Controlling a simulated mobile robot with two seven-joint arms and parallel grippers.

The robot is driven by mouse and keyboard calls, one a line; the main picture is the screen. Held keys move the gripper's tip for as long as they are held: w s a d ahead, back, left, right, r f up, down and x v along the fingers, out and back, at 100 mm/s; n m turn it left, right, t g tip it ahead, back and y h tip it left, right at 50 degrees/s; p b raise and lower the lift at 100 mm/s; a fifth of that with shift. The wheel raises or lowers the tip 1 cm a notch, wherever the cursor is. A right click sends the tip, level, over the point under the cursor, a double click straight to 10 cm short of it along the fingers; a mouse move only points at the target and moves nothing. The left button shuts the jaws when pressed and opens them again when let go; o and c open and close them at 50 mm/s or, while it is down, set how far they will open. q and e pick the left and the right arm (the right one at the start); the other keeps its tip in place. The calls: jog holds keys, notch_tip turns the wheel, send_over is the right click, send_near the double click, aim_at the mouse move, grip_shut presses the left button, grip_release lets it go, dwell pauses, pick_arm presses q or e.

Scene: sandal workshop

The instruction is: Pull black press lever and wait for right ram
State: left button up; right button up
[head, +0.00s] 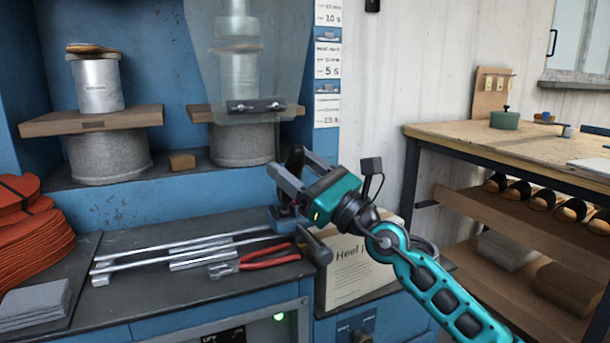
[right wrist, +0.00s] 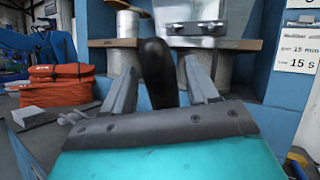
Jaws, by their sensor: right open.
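The black press lever's knob (head: 295,158) stands upright at the front of the blue press. In the right wrist view the knob (right wrist: 158,68) is between the two fingers of my right gripper (right wrist: 160,85). My right gripper (head: 288,162) is open, with a gap visible on at least one side of the knob. The right ram (head: 238,70) is behind a clear guard (head: 205,50), above a grey round pedestal (head: 242,145). A dark tool with two bright studs (head: 256,106) shows at the guard's lower edge. My left gripper is out of view.
Metal rails (head: 190,246) and red-handled pliers (head: 255,261) lie on the dark bench. Orange sheets (head: 25,235) are stacked at left. A wooden table (head: 470,137) stands at right.

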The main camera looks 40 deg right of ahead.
jog(key=b+v, duration=0.1)
jog(key=v, duration=0.1)
jog(key=b+v, duration=0.1)
jog(key=v, duration=0.1)
jog(key=shift+f+b, duration=0.3)
jog(key=shift+f, duration=0.05)
jog(key=shift+v, duration=0.9)
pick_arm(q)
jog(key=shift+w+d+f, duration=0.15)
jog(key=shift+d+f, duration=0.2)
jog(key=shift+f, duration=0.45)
pick_arm(e)
jog(key=v, duration=0.6)
jog(key=shift+s, duration=0.5)
jog(key=shift+r, duration=0.1)
